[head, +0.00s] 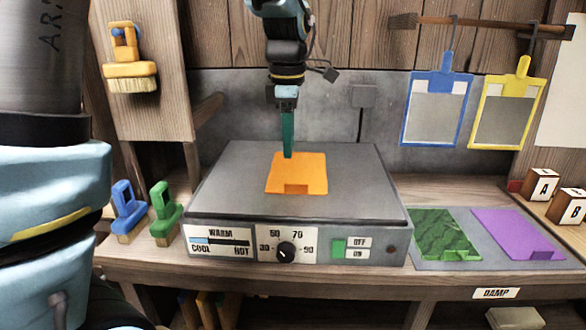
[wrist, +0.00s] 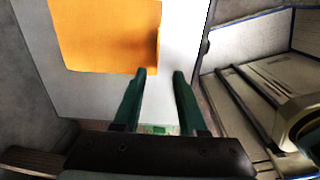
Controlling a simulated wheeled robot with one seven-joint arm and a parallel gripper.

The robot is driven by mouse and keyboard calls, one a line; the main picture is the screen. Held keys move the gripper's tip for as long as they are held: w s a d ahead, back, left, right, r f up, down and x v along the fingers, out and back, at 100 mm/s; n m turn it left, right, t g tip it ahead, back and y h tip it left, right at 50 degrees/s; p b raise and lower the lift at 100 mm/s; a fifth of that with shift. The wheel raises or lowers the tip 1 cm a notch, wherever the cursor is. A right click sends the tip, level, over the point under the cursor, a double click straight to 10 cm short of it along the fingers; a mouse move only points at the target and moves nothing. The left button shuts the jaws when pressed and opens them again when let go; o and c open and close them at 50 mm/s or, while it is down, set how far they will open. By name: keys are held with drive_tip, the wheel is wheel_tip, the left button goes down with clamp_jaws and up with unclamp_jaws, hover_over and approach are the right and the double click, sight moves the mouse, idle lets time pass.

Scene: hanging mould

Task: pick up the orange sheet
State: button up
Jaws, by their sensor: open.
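The orange sheet (head: 297,168) lies flat on the grey top of the hot plate (head: 235,185), with a small raised tab at its front edge. It also shows in the wrist view (wrist: 105,35), with the tab on its right side. My gripper (head: 288,156) points down, its tips seen against the sheet's back edge in the head view. In the wrist view its two green fingers (wrist: 160,73) are apart with nothing between them. The tab lies just beyond the tips there. I cannot tell the height of the tips above the sheet.
The hot plate has a dial (head: 286,252) and a switch (head: 338,248) in front. Blue (head: 127,208) and green (head: 163,210) brushes stand to its left. Green (head: 445,232) and purple (head: 515,235) sheets lie on a mat to the right. Blue and yellow frames hang behind.

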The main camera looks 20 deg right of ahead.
sight(291, 181)
drive_tip(key=f, duration=0.3)
drive_tip(key=f+p, duration=0.1)
drive_tip(key=f, duration=0.3)
drive_tip(key=w+f+p, duration=0.1)
drive_tip(key=f, duration=0.2)
drive_tip(key=shift+d+f, duration=0.3)
drive_tip(key=shift+d, duration=0.05)
drive_tip(key=shift+c, duration=0.3)
clamp_jaws()
idle(0.7)
